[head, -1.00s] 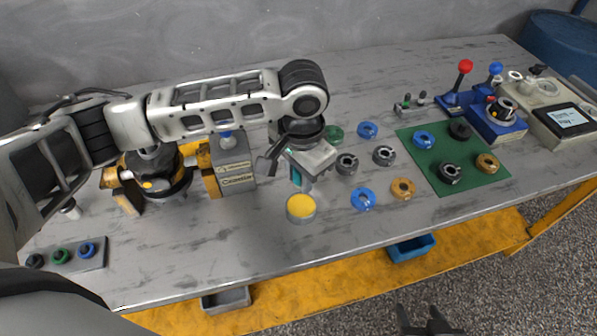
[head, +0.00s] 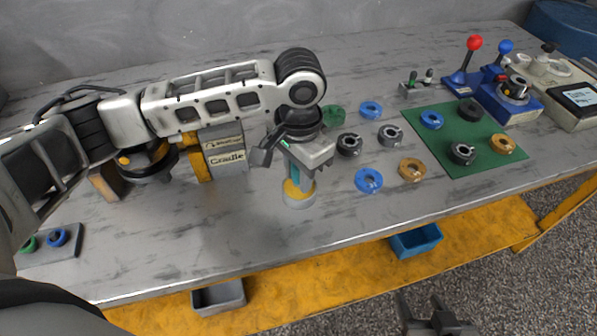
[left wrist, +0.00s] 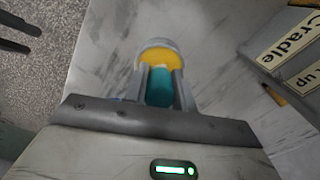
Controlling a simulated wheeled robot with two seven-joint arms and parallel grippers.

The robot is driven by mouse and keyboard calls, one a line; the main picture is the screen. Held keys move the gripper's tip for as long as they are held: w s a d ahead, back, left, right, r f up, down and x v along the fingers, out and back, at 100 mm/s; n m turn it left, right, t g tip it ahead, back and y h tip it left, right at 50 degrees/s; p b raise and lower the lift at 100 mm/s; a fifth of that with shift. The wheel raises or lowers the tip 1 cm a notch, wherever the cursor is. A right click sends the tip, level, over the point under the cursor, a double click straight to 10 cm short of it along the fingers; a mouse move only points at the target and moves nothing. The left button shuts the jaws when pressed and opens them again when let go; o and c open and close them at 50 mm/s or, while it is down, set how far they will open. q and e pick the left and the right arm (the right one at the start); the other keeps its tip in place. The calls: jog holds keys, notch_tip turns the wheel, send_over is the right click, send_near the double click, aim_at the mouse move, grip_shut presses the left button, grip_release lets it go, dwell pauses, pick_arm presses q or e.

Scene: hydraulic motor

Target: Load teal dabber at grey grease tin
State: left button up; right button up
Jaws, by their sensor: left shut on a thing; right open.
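The grey grease tin (head: 300,200) with yellow grease stands on the table near the middle. It also shows in the left wrist view (left wrist: 158,46), just beyond my fingertips. My left gripper (head: 298,176) is shut on the teal dabber (left wrist: 160,88) and holds it pointing down at the tin. In the head view the dabber's lower end is over the yellow grease and overlaps it. I cannot tell how deep it reaches. My right gripper (head: 437,318) is open and empty, low at the bottom edge, in front of the table.
Several rings lie right of the tin, including a blue ring (head: 368,180) and an orange ring (head: 412,169). A green mat (head: 475,150) holds more rings. A cradle block (head: 226,155) stands left of the tin. The table front between is clear.

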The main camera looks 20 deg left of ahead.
pick_arm(q)
jog(key=shift+f, duration=0.6)
pick_arm(e)
jog(key=shift+f, duration=0.1)
dwell(1.3)
pick_arm(q)
notch_tip(320, 180, up, 2)
jog(key=p, duration=0.2)
jog(key=shift+p, duration=0.3)
jog(key=shift+r+p, duration=0.75)
jog(key=shift+p, duration=0.15)
notch_tip(320, 180, up, 2)
jog(key=p, duration=0.2)
jog(key=shift+p, duration=0.4)
jog(key=shift+r+p, duration=0.7)
jog(key=shift+r, duration=0.15)
pick_arm(e)
jog(key=shift+g+h, duration=0.3)
jog(key=r, duration=0.1)
jog(key=d+r, duration=0.1)
jog(key=r, duration=0.2)
jog(key=shift+s+d, duration=0.35)
jog(key=shift+f, duration=0.1)
jog(key=shift+a, duration=0.1)
